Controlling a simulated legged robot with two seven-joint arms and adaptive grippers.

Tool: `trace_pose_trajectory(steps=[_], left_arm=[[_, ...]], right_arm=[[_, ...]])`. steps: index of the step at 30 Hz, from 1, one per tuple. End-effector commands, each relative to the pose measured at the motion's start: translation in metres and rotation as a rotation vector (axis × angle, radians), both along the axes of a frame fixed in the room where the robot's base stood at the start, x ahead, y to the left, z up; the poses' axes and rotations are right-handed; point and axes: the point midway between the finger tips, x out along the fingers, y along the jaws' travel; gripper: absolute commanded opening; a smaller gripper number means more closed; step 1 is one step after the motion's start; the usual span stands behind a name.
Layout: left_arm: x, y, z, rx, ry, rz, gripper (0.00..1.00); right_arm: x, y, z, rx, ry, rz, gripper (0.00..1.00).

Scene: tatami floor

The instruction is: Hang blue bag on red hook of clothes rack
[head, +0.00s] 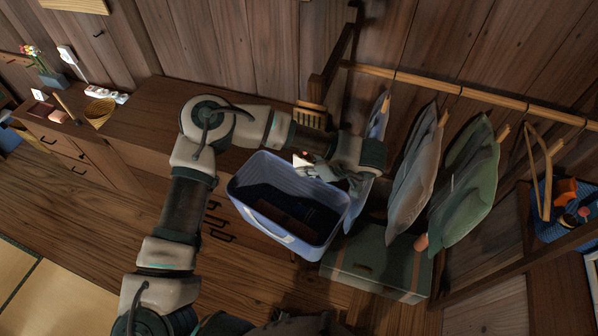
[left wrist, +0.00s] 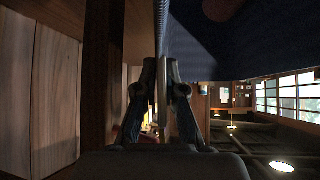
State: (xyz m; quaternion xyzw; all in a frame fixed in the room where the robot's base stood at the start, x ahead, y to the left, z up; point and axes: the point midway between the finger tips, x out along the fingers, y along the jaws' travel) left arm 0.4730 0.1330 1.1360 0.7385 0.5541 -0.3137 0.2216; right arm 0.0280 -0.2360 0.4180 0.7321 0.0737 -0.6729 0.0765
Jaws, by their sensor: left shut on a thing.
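The blue bag (head: 244,193) is an open, box-shaped tote with a pale handle on its near side and dark contents. It is tilted at the centre of the head view. My left gripper (head: 308,166) is at its far rim, shut on it. In the left wrist view the fingers (left wrist: 162,72) are closed on a thin edge, with a dark blue surface (left wrist: 230,40) at upper right. The clothes rack's wooden rail (head: 465,93) runs along the wall at right, with wooden pegs. I cannot make out a red hook for sure. My right gripper is not in view.
Grey clothing (head: 412,185), green clothing (head: 468,185) and pale blue clothing (head: 380,115) hang beside the bag. A green case (head: 375,268) stands below right. A low wooden cabinet (head: 155,115) lies behind my left arm. A blue checked bag (head: 545,225) is at far right.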

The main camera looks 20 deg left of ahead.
Motion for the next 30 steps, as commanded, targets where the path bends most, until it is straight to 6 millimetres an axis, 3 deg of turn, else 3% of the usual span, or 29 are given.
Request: trace_pose_trajectory(steps=[12, 23, 30], left_arm=[[0.021, 0.009, -0.009, -0.007, 0.001, 0.001, 0.00], [0.025, 0.005, -0.011, -0.002, 0.001, 0.001, 0.00], [0.025, 0.005, -0.011, -0.002, 0.001, 0.000, 0.00]], right_arm=[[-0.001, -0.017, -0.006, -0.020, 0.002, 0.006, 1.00], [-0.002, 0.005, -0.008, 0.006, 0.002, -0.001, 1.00], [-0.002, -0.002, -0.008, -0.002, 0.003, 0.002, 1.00]])
